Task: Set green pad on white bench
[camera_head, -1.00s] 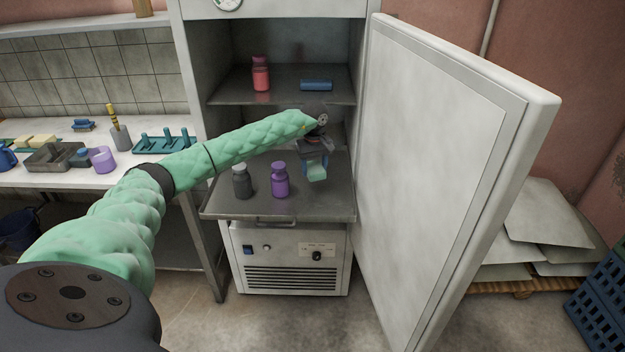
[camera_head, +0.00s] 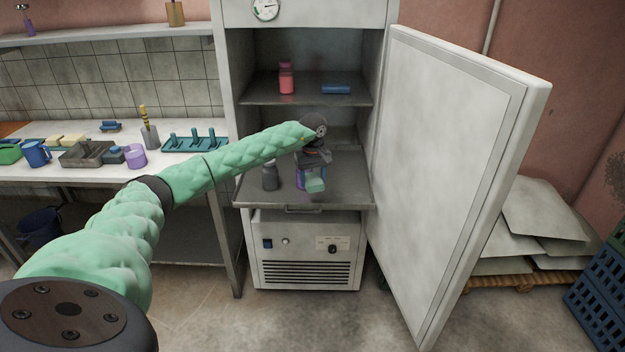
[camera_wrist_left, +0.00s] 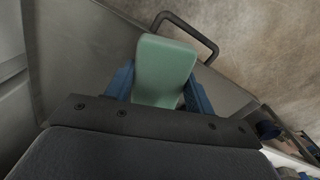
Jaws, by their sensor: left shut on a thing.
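The green pad (camera_head: 316,184) is held in my left gripper (camera_head: 314,172), over the lower pull-out shelf of the open cabinet. In the left wrist view the pad (camera_wrist_left: 164,68) sits between the two blue fingers, which are shut on it. The white bench (camera_head: 70,173) stands to the left of the cabinet, with several things on it. My left arm reaches across from the left, well to the right of the bench. My right gripper is not in view.
The cabinet shelf (camera_head: 345,190) holds a grey bottle (camera_head: 270,177) and a purple bottle partly hidden behind my gripper. The open door (camera_head: 455,150) stands right. On the bench are a blue mug (camera_head: 37,153), a grey tray (camera_head: 85,156), a purple cup (camera_head: 136,156) and a teal peg rack (camera_head: 195,141).

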